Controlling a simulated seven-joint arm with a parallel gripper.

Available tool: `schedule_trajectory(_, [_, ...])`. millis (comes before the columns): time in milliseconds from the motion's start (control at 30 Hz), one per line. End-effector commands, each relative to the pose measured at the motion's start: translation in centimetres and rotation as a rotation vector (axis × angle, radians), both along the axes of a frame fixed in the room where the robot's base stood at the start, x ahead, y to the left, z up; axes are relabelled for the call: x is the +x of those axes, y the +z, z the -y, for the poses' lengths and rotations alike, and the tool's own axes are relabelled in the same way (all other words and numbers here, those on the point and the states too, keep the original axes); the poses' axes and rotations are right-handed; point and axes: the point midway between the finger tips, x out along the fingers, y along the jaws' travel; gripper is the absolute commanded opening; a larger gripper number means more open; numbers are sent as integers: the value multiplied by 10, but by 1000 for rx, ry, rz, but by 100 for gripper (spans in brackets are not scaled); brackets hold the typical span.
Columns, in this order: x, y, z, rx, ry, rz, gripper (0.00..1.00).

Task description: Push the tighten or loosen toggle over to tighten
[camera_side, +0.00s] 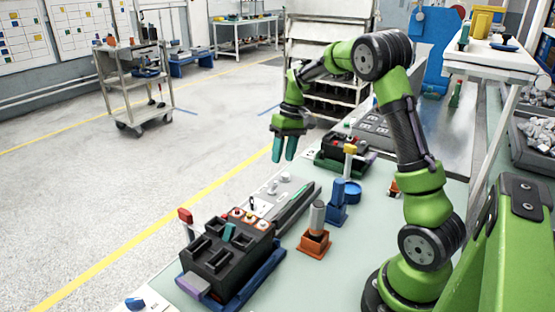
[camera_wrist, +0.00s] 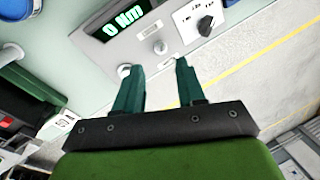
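A pale control panel (camera_side: 291,191) lies on the bench and also shows in the wrist view (camera_wrist: 138,42), with a display (camera_wrist: 122,20) reading 0 Nm. Two small silver controls stand on it: one (camera_wrist: 160,47) below the display's right end, another (camera_wrist: 125,71) by the left fingertip. I cannot read a tighten or loosen label, so I cannot tell which is the toggle or its position. My gripper (camera_side: 284,154) hangs above the panel, fingers down. In the wrist view its green fingers (camera_wrist: 159,69) are apart with nothing between them.
A black knob (camera_wrist: 206,25) sits on a white dial. A black block on a blue tray (camera_side: 262,275) stands at the near end of the bench. An orange holder (camera_side: 313,244) and a blue holder (camera_side: 337,214) stand right of the panel. A second dark unit (camera_side: 340,160) stands behind.

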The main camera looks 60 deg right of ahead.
Motion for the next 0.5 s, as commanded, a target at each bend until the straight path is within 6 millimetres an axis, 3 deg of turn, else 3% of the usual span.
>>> schedule_trajectory(300, [4, -67, -15, 0, 1, -4, 39])
schedule_trajectory(500, [7, -91, -20, 1, -1, -2, 39])
